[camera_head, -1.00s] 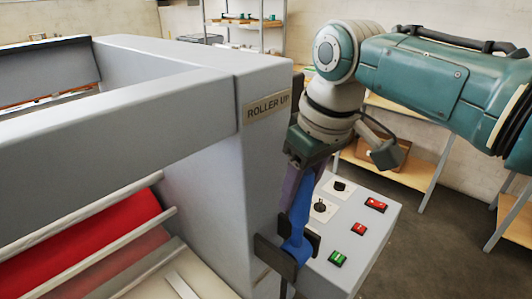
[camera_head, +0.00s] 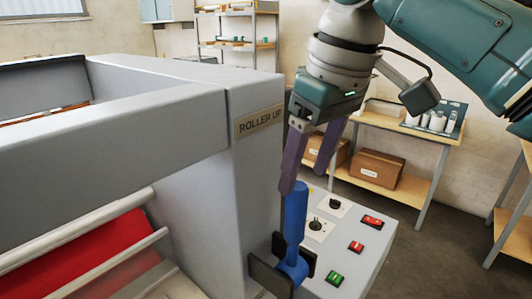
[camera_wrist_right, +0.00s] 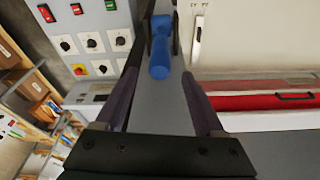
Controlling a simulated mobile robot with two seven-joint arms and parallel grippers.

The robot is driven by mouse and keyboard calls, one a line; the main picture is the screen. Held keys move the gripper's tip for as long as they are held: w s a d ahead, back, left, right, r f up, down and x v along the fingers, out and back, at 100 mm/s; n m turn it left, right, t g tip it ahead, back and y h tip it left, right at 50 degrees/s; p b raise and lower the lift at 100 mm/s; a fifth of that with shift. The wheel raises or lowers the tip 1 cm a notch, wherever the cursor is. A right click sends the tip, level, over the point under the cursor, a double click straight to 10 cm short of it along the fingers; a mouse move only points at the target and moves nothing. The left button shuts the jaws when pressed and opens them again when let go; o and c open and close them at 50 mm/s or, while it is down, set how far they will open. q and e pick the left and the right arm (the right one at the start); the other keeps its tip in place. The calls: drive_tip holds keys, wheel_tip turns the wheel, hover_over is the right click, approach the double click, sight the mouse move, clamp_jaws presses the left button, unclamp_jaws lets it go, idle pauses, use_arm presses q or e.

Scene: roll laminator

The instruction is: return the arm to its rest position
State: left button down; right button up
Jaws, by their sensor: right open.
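My right gripper (camera_head: 301,186) is open and empty in the head view, its purple fingers just above the top of a blue handle (camera_head: 294,215). The handle stands roughly upright on the side of the laminator (camera_head: 190,200), between dark plates at its lower end. In the right wrist view the two fingers (camera_wrist_right: 158,92) are spread apart, and the blue handle (camera_wrist_right: 160,52) lies beyond and between them, clear of both. The label ROLLER UP (camera_head: 258,122) shows on the laminator's frame. My left gripper is not in view.
A control panel (camera_head: 345,240) with knobs and red and green switches sits right of the handle, below the gripper. The laminator frame is close on the left. Behind are a wooden table (camera_head: 405,190) with boxes (camera_head: 375,168) and shelves (camera_head: 240,40). Open floor lies at right.

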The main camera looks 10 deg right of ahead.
drive_tip(key=shift+v, duration=1.05)
drive_tip(key=s+f+m+t+p, duration=0.1)
drive_tip(key=s+f+p, duration=0.2)
drive_tip(key=s, duration=0.6)
drive_tip(key=s+f+m+p, duration=0.1)
drive_tip(key=s+f+p, duration=0.25)
drive_tip(key=s, duration=0.45)
drive_tip(key=s+d+r+m+h+p, duration=0.1)
drive_tip(key=s+d+r, duration=0.1)
drive_tip(key=s+d, duration=0.3)
drive_tip(key=s, duration=0.3)
drive_tip(key=shift+s+d+m+p, duration=0.25)
drive_tip(key=shift+m+p, duration=0.15)
drive_tip(key=shift+r, duration=0.1)
